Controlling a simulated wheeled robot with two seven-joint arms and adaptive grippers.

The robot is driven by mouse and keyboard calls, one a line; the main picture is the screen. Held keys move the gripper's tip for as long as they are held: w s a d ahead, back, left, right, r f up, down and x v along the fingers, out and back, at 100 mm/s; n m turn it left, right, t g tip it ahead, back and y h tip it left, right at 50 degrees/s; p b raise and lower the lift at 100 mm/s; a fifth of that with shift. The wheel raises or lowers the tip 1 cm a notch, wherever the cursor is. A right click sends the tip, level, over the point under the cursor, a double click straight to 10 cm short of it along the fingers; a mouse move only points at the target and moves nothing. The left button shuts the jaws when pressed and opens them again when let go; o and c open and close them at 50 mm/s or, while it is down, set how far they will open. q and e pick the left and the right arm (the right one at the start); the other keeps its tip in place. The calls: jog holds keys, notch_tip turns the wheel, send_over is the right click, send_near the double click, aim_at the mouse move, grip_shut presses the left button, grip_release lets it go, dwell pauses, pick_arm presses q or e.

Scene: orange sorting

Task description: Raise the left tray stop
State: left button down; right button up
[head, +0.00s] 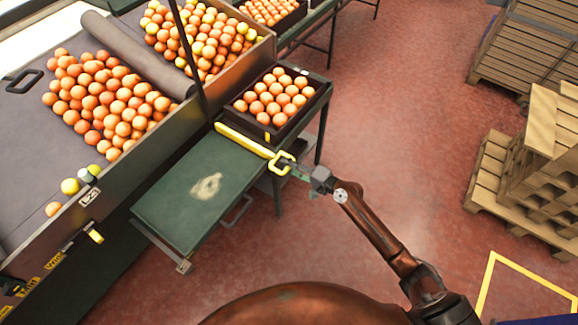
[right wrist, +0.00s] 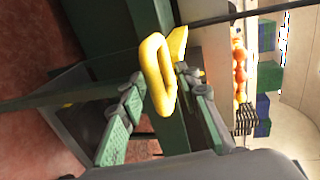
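The yellow tray stop (head: 243,141) is a bar lying across the far edge of the green table, in front of a dark tray of oranges (head: 273,100). Its loop handle (head: 279,155) sticks out at the bar's right end. My right gripper (head: 287,168) is at this loop. In the right wrist view, the yellow loop (right wrist: 152,62) stands between my two green-padded fingers (right wrist: 160,82), which are apart on either side of it. I cannot tell whether a finger touches the loop. My left gripper is not in view.
The green table (head: 165,195) has a bare top with a pale worn patch. A sorting bin with many oranges (head: 100,95) stands to its left. Wooden pallets (head: 530,165) stand at the right. The red floor between is clear.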

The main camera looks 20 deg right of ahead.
jog(key=v, duration=1.2)
jog(key=shift+f, duration=0.1)
